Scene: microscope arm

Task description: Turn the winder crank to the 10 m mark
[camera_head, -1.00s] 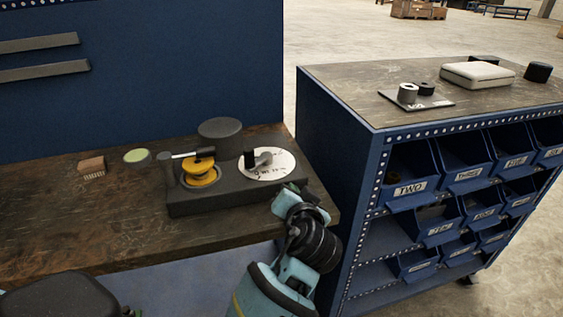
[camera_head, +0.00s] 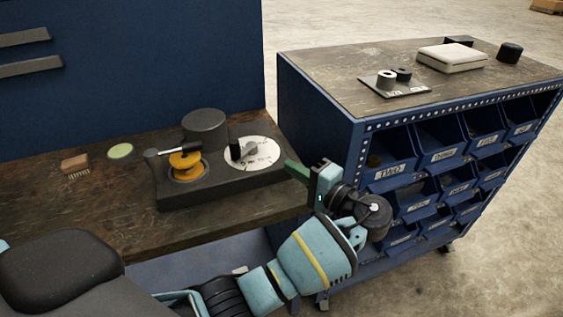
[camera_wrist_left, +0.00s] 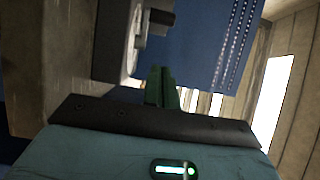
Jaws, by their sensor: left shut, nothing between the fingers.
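The winder (camera_head: 215,188) is a dark grey block on the wooden bench. It carries a yellow spool (camera_head: 186,166) under a rod with a black grip (camera_head: 190,148). At its right end is a white dial (camera_head: 262,155) with handwritten marks, too small to read. A grey crank (camera_head: 246,151) with a black upright knob (camera_head: 235,152) lies over the dial. My left gripper (camera_head: 290,166) is just right of the winder, its green fingers pointing left, shut and empty, apart from the crank. In the left wrist view the fingers (camera_wrist_left: 161,80) are together below the crank (camera_wrist_left: 160,17). My right gripper is out of view.
A dark grey cylinder (camera_head: 205,130) stands behind the winder. A brush (camera_head: 76,164) and a pale green disc (camera_head: 120,151) lie to its left. A blue bin cabinet (camera_head: 320,125) stands close on the right. The front left of the bench is clear.

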